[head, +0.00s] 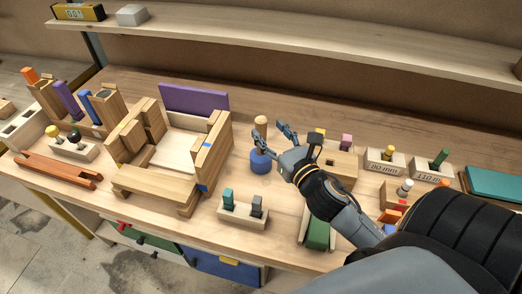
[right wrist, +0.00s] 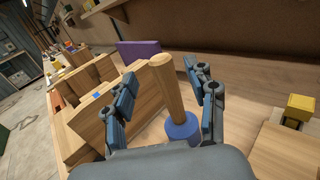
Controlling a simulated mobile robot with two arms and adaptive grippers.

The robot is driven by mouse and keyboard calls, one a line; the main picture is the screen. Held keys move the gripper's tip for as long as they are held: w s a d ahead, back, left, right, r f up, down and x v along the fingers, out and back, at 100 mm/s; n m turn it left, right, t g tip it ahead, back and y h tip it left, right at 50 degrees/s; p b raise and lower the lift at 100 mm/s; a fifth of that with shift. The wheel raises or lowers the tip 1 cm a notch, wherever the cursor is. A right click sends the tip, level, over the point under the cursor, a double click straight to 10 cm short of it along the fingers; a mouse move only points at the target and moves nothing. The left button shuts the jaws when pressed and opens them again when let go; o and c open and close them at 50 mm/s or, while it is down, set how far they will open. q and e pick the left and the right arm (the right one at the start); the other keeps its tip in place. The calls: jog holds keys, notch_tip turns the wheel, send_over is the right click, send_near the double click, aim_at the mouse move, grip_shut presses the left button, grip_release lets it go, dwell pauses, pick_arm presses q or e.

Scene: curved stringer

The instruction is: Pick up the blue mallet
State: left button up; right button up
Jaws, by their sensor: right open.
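The blue mallet stands upright on the bench, with its round blue head (head: 261,162) at the bottom and its light wooden handle (right wrist: 167,85) pointing up. My right gripper (head: 271,132) is open, with its fingers around the upper part of the mallet in the head view. In the right wrist view the open fingers (right wrist: 163,92) stand on either side of the handle, with gaps visible on both sides. The blue head (right wrist: 182,129) shows low between the fingers. I cannot tell whether any finger touches the mallet. My left gripper is not in view.
A wooden frame assembly (head: 128,177) with a purple board (head: 194,100) stands left of the mallet. A block with teal and grey pegs (head: 243,213) sits in front. A wooden block (head: 340,170) is to the right. A shelf (head: 300,47) runs above the back.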

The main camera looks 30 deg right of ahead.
aim_at(264, 126)
jog(key=shift+w, duration=0.2)
jog(key=w+p, duration=0.1)
jog(key=w, duration=0.3)
jog(key=shift+w+d+f+p, duration=0.15)
jog(key=shift+d+p, duration=0.05)
jog(key=shift+p, duration=0.2)
jog(key=shift+w+f, duration=0.1)
jog(key=shift+w, duration=0.25)
jog(key=shift+s, duration=0.1)
jog(key=shift+c, duration=0.6)
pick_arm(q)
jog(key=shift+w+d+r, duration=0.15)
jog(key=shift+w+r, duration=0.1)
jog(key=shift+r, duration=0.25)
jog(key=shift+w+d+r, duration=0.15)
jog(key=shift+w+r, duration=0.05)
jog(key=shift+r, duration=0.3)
pick_arm(e)
grip_shut()
